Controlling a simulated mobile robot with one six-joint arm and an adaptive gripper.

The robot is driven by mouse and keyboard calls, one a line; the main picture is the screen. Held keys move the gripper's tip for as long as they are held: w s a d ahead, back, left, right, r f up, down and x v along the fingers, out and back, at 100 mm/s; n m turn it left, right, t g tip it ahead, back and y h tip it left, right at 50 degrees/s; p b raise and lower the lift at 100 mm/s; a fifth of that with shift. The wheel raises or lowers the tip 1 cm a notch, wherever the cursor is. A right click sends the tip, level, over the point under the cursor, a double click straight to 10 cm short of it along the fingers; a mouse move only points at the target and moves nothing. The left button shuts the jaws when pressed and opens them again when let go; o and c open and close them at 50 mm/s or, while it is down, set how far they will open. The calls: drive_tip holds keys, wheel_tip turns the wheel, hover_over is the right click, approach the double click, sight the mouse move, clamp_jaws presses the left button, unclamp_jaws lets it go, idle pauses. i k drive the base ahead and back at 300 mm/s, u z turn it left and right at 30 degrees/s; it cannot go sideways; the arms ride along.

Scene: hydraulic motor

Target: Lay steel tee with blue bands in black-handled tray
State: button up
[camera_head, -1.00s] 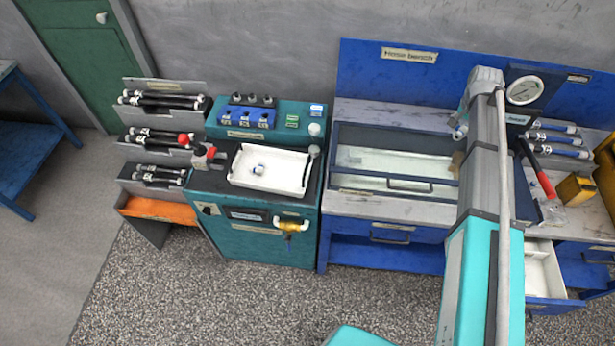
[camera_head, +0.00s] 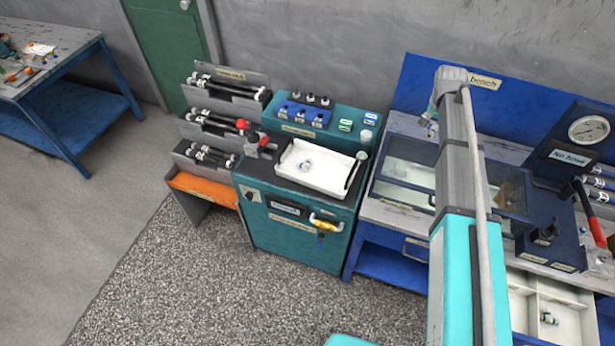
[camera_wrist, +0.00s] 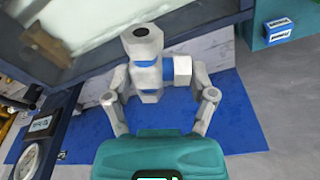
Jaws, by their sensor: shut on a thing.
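A steel tee with blue bands (camera_wrist: 145,62) is between the two fingers of my gripper (camera_wrist: 158,92) in the wrist view. The fingers are shut on it, and its dark round open end faces up in the picture. In the head view, my gripper end is small and partly behind my arm, above the bench. A white tray (camera_head: 295,180) sits on the teal unit, with a dark rod by its right edge. A dark-framed clear case (camera_head: 385,196) is on the blue bench.
A pressure gauge (camera_head: 589,130) and a red lever (camera_head: 597,228) stand at the right. An open white drawer (camera_head: 570,322) holds a green-banded fitting (camera_head: 549,318). A hose rack (camera_head: 215,124) is left of the teal unit. The floor in front is clear.

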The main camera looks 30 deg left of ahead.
sight(329, 175)
drive_tip(key=u, duration=0.05)
drive_tip(key=k, duration=1.2)
drive_tip(key=u, duration=0.5)
drive_tip(key=i, duration=1)
